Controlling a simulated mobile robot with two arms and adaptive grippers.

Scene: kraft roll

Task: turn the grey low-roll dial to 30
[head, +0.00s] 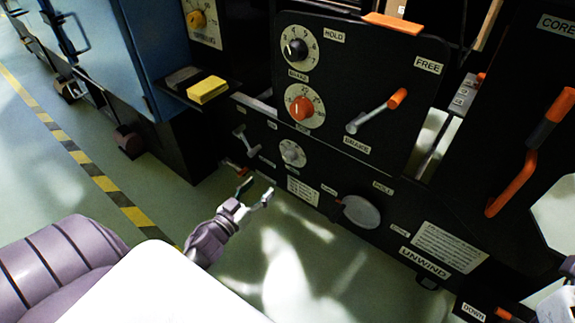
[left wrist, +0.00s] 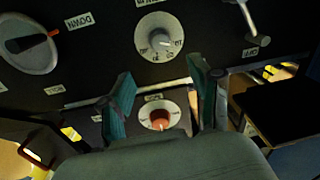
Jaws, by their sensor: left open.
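The grey low-roll dial (head: 292,152) is on the lower black panel, below the orange dial (head: 302,108). In the left wrist view the grey dial (left wrist: 160,37) shows upside down, with a pale knob on a round numbered face; I cannot read its setting surely. My left gripper (head: 255,190) is open and empty, in front of the panel and below-left of the grey dial, apart from it. In the left wrist view its two fingers (left wrist: 162,103) stand apart, and the grey dial shows beyond them, above the gap.
A small grey lever (head: 240,140) is left of the grey dial. A round grey disc (head: 361,212) sits to its lower right. An orange-tipped lever (head: 376,110) sticks out from the upper panel. A yellow block (head: 207,90) lies on a ledge at left. Open floor lies in front.

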